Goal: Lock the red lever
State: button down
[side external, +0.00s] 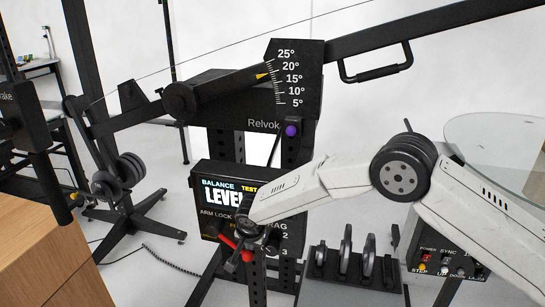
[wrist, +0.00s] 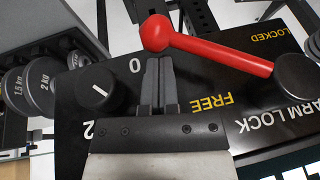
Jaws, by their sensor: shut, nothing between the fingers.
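The red lever (wrist: 215,50) has a round ball end and runs from a dark pivot hub (wrist: 297,77) on the black panel. In the wrist view it lies between the printed words FREE (wrist: 211,102) and LOCKED (wrist: 268,33). In the side view the lever (side external: 230,244) slants down to the right, with its ball low by my gripper (side external: 258,238). My gripper (wrist: 160,62) is shut and empty, with its fingertips just beside the ball and the shaft's start. I cannot tell whether they touch the lever.
A black dial (wrist: 100,90) with numbers sits beside my fingers on the panel. The lit LEVEL display (side external: 222,195) is above the lever. Weight plates (side external: 345,255) stand on a rack at right; a wooden table (side external: 50,240) is at left.

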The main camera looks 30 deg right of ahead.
aim_at(247, 251)
jog(key=shift+w+a+f, duration=0.1)
jog(key=shift+f, duration=0.5)
jog(key=shift+w+a+f, duration=0.15)
jog(key=shift+f, duration=0.35)
jog(key=shift+w+a+f, duration=0.1)
jog(key=shift+a+f, duration=0.05)
jog(key=shift+f, duration=0.3)
jog(key=shift+w+a+f+m+t+y, duration=0.15)
jog(key=shift+w+a+f+t+y, duration=0.2)
jog(key=shift+f+t+y, duration=0.2)
jog(key=shift+w+a+f+m+t+y, duration=0.15)
jog(key=shift+w+a+f+t+y, duration=0.15)
jog(key=shift+f+t+y, duration=0.2)
jog(key=shift+w+a+f, duration=1.1)
jog(key=shift+f, duration=0.15)
jog(key=shift+r, duration=0.1)
jog(key=s+d+r, duration=0.3)
jog(key=s+r, duration=0.2)
jog(key=s, duration=0.2)
jog(key=shift+s+r, duration=0.2)
jog(key=shift+s, duration=0.1)
dwell(0.4)
